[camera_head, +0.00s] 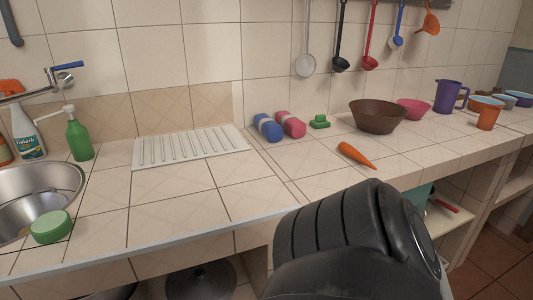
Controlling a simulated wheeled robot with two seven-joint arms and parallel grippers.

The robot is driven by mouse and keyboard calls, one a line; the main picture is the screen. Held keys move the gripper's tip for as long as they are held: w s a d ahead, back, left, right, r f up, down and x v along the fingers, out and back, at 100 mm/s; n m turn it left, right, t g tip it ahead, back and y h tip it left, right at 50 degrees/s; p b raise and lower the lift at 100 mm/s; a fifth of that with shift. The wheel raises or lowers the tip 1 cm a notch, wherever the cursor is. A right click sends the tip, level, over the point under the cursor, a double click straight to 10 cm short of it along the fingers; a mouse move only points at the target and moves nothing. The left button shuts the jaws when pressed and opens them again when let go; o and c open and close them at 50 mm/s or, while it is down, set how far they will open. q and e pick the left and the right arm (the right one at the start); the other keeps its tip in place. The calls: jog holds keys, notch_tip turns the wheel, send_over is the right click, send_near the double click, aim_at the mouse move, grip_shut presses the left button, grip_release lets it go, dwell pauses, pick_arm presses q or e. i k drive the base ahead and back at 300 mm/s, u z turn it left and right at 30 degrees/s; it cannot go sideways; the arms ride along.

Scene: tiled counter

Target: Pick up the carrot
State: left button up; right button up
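The orange carrot (355,154) lies on the tiled counter, right of the centre of the head view. It points toward the front right, with its thick end at the back left. Nothing touches it that I can see. A large dark link of one of my own arms fills the lower middle right, in front of the counter edge and nearer to me than the carrot. Neither of my grippers shows, so I cannot see whether they are open or shut.
A brown bowl (377,117) stands behind the carrot. A green block (320,122), a pink roll (291,124) and a blue roll (267,127) lie behind it to the left. A white drying rack (190,147) is farther left, near the sink (38,190). Tiles left of the carrot are clear.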

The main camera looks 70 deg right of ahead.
aim_at(345, 148)
jog(key=z, duration=4.5)
jog(key=i, duration=1.35)
jog(key=u, duration=3.2)
